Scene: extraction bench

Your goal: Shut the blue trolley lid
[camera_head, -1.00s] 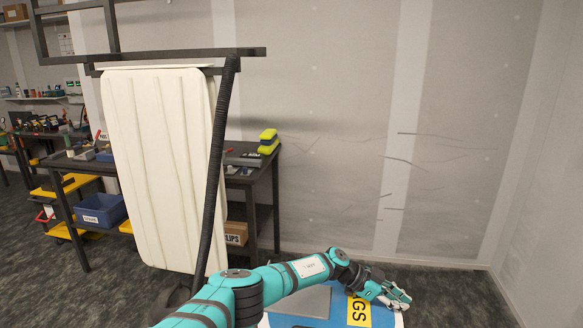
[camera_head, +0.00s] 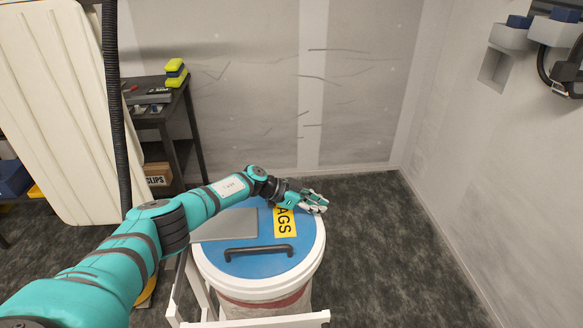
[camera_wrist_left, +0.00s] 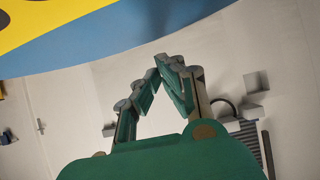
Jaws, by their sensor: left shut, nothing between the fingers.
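The blue lid (camera_head: 262,260) is round with a pale rim, a black handle (camera_head: 259,252) and a yellow label (camera_head: 284,225) partly hidden by my arm. It lies about flat on top of the white trolley bin (camera_head: 265,309); I cannot tell whether it is fully seated. My left gripper (camera_head: 314,202) is shut and empty at the lid's far right edge, beside the label. I cannot tell whether it touches the lid. In the left wrist view the closed fingers (camera_wrist_left: 166,66) show below the blue lid's underside or face (camera_wrist_left: 120,40). My right gripper is out of view.
A grey plate (camera_head: 225,226) lies at the lid's left. A white frame (camera_head: 190,290) surrounds the bin's near left. A black hose (camera_head: 116,110) and a cream panel (camera_head: 45,110) stand left. A dark bench (camera_head: 165,118) is behind. Carpet to the right (camera_head: 390,250) is clear.

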